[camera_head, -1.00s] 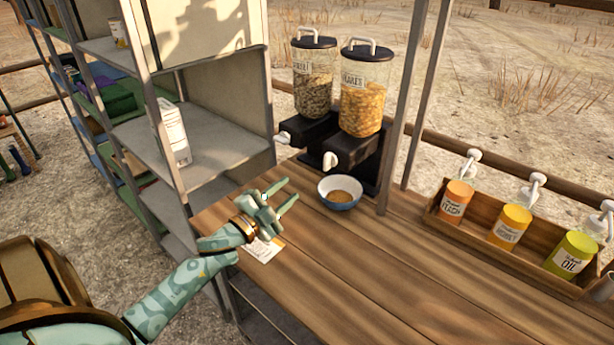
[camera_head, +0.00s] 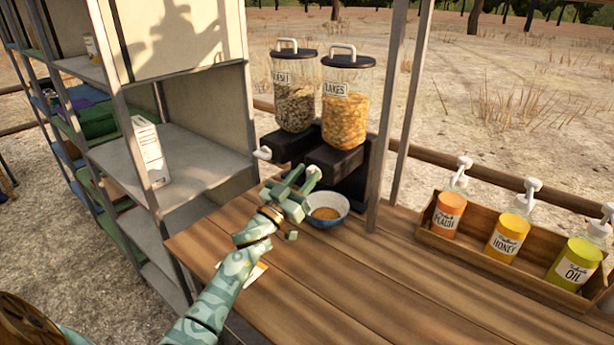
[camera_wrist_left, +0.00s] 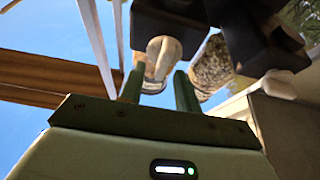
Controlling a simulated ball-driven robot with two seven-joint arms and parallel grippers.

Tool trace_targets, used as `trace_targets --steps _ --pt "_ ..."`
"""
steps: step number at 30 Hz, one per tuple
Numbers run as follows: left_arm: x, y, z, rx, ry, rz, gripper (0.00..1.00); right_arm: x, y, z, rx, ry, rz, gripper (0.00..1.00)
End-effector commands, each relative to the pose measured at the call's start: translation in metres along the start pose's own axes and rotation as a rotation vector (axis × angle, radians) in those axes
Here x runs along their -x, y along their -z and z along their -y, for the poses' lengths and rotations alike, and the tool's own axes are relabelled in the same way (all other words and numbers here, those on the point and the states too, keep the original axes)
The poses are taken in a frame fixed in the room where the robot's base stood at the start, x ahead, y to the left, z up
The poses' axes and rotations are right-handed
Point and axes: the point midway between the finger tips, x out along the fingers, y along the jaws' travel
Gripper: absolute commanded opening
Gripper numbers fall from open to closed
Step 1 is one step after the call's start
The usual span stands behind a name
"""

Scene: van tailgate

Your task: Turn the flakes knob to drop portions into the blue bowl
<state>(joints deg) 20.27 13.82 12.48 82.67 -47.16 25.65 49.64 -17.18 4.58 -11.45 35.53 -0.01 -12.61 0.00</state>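The flakes dispenser (camera_head: 345,112) is a clear canister of orange flakes on a black base, labelled FLAKES. Its white knob (camera_head: 314,172) sticks out of the front of the base. My left gripper (camera_head: 301,177) is at this knob, with its fingers apart. In the left wrist view the knob (camera_wrist_left: 162,56) shows between and just beyond the two fingertips (camera_wrist_left: 158,82); I cannot tell whether they touch it. The blue bowl (camera_head: 339,219) stands on the table below the knob, holding some brown contents, partly hidden by my gripper. My right gripper is not in view.
A second dispenser (camera_head: 295,100) with darker contents stands to the left, with its own white knob (camera_head: 263,153). A wooden box (camera_head: 478,249) of pump bottles is on the right. A metal post (camera_head: 385,120) rises beside the dispensers. Shelves (camera_head: 195,160) stand at left.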

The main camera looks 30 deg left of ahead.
Motion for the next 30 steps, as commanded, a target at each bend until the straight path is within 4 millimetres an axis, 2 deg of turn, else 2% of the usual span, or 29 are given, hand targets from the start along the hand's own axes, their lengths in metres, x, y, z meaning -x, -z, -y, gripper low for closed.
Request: trace_targets --steps 4,11,12,15,16,30 --pt "-0.0098 -0.0002 0.0001 -0.001 0.000 0.001 0.33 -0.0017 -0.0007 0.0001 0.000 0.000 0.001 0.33" --pt "-0.0109 0.0003 0.0000 -0.002 0.000 0.001 0.33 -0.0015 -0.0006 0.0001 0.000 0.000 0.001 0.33" --pt "-0.0108 0.0003 0.0000 -0.002 0.000 0.001 0.30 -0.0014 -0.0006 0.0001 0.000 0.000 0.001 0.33" --pt "-0.0106 0.0001 0.0000 -0.002 0.000 0.001 0.02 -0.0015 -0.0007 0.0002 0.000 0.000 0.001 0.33" --pt "-0.0105 0.0000 0.0000 -0.002 0.000 0.001 0.00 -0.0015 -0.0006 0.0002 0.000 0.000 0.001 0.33" --pt "-0.0082 -0.0050 -0.0012 -0.044 -0.018 0.011 0.00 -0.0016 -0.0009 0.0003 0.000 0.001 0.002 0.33"
